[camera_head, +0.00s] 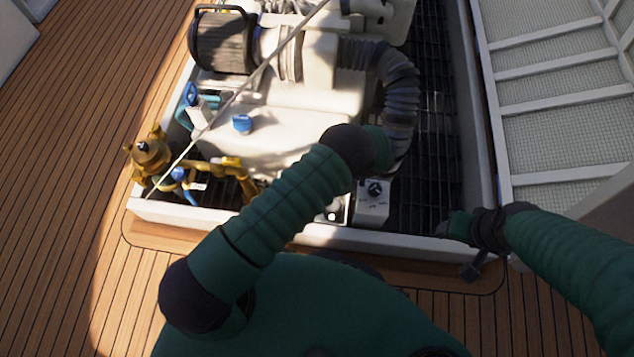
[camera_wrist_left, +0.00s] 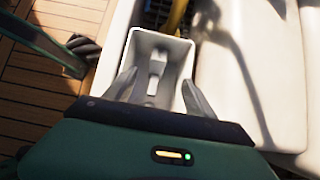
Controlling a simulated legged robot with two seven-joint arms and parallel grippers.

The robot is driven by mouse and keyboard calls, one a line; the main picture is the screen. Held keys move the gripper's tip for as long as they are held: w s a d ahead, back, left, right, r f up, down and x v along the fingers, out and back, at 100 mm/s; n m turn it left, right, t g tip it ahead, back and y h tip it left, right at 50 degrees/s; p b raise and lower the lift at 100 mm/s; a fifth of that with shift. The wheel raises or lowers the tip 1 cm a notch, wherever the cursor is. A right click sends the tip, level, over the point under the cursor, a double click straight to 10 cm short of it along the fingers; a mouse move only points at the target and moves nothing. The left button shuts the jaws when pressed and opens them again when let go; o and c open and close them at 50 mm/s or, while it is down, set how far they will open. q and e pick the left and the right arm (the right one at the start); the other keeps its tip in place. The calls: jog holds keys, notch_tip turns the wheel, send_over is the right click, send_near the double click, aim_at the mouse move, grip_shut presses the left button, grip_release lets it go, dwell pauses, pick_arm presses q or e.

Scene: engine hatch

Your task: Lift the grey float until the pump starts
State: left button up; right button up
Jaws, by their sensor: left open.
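In the left wrist view, a small pale grey piece (camera_wrist_left: 155,72), which looks like the float, stands inside an open white box (camera_wrist_left: 181,50). My left gripper (camera_wrist_left: 161,78) is open, with one finger on each side of the grey piece, at the mouth of the box. Whether the fingers touch it or the box walls, I cannot tell. In the head view, my left arm covers the float and hides the left fingertips. My right gripper (camera_head: 474,267) is small and dark near the hatch's front right corner; its fingers are unclear.
The white hatch rim (camera_head: 400,241) surrounds the engine (camera_head: 285,125). A control box with a dark knob (camera_head: 374,190) stands near the front rim. A ribbed grey hose (camera_head: 399,95) and yellow-brown pipes (camera_head: 233,172) flank the engine. Teak deck (camera_head: 70,170) at left is clear.

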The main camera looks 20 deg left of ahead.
pick_arm(q)
notch_tip(320, 180, up, 15)
jog(key=s+a+n+h, duration=0.1)
jog(key=s+n+h, duration=0.1)
jog(key=n+h, duration=0.35)
jog(key=s+a+r+n+t+h+p, duration=0.2)
jog(key=s+a+r+n+t, duration=0.15)
jog(key=s+r+n, duration=0.8)
notch_tip(320, 180, up, 39)
jog(key=w+m+p, duration=0.1)
jog(key=p, duration=3.6)
jog(key=shift+w+d+m+t+p, duration=0.2)
jog(key=shift+d+m+t+p, duration=0.1)
jog(key=shift+t, duration=0.15)
